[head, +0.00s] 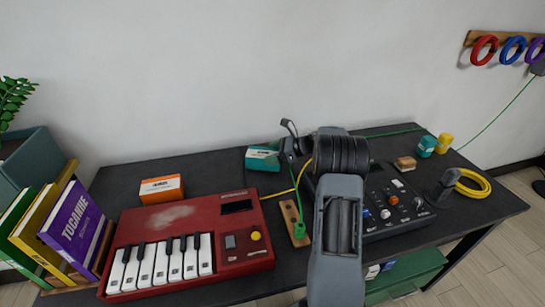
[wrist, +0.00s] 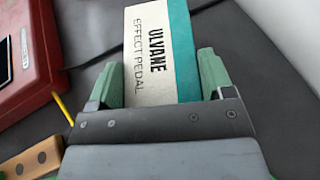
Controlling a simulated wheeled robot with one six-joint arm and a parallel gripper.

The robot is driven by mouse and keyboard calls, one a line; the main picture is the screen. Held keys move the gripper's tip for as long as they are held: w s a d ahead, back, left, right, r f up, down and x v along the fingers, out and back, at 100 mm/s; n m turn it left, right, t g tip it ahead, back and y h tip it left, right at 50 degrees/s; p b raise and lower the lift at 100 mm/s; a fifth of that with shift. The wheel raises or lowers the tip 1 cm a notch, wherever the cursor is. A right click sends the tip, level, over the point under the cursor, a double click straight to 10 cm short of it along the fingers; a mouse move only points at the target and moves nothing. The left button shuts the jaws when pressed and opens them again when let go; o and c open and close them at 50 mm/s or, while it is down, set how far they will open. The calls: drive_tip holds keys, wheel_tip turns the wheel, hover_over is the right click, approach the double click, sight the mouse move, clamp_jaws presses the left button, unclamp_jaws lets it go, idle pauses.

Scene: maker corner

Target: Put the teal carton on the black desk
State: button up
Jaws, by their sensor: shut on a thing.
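The teal carton (head: 262,159) is a small teal and white box at the back middle of the black desk (head: 215,182). In the wrist view the carton (wrist: 160,50) shows the words "ULVANE EFFECT PEDAL". My gripper (wrist: 161,78) has one green finger on each side of it and is shut on it. In the head view my gripper (head: 282,152) is at the carton's right end, partly hidden by my arm. The carton is at or just above the desk top; I cannot tell whether it touches.
A red keyboard (head: 190,245) and an orange carton (head: 161,189) are at left. A black mixer (head: 395,205) is right of my arm. A wooden block (head: 405,163), small teal box (head: 426,146), yellow box (head: 445,143) and yellow cable coil (head: 473,184) are at right.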

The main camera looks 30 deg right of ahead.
drive_tip(key=shift+f, duration=0.35)
drive_tip(key=shift+f, duration=0.15)
drive_tip(key=o, duration=1.1)
